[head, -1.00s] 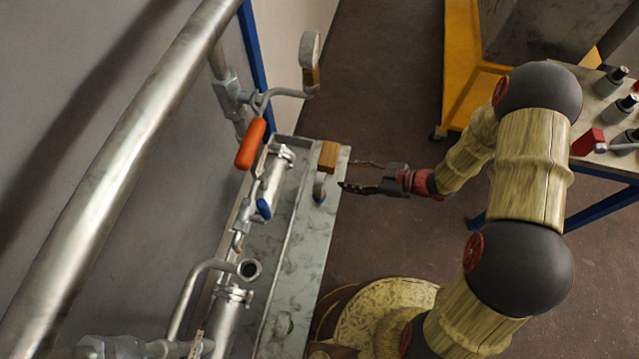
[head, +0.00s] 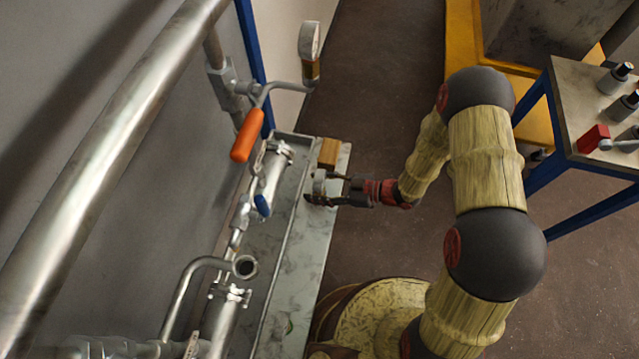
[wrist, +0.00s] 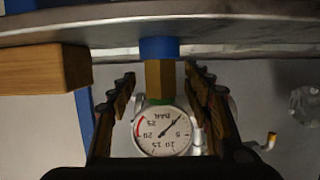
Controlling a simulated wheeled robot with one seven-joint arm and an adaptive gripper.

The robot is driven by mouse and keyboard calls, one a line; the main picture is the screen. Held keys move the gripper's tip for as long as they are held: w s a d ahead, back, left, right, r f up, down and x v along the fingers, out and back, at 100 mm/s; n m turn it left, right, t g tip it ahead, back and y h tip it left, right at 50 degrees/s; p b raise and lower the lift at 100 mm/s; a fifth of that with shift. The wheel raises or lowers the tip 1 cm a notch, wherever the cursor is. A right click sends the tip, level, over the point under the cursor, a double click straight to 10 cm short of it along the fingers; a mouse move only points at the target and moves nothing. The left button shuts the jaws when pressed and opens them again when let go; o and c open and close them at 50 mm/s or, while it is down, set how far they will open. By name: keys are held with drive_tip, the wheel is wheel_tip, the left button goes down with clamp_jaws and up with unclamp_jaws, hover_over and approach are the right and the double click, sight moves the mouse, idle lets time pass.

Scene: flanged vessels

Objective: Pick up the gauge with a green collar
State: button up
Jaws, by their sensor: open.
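The gauge (wrist: 163,130) shows in the wrist view with a round white dial, upside down in the picture. A green collar (wrist: 161,101) sits by the dial, then a brass hex part and a blue fitting (wrist: 159,48) toward the metal surface. My gripper (wrist: 160,82) is open, with one finger on each side of the gauge's stem. Gaps show between the fingers and the brass part. In the head view my gripper (head: 322,188) reaches the gauge (head: 319,184) at the metal bench's right edge. The fingers partly hide the gauge there.
A wooden block (head: 328,152) lies close to the gauge and also shows in the wrist view (wrist: 42,68). Another gauge (head: 309,42) stands on a pipe above. An orange handle (head: 247,136) and pipework fill the left. Open floor lies right of the bench (head: 298,270).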

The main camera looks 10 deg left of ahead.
drive_tip(key=b+x, duration=0.1)
drive_tip(key=x, duration=0.2)
drive_tip(key=shift+a, duration=0.25)
drive_tip(key=shift+c, duration=1.1)
clamp_jaws()
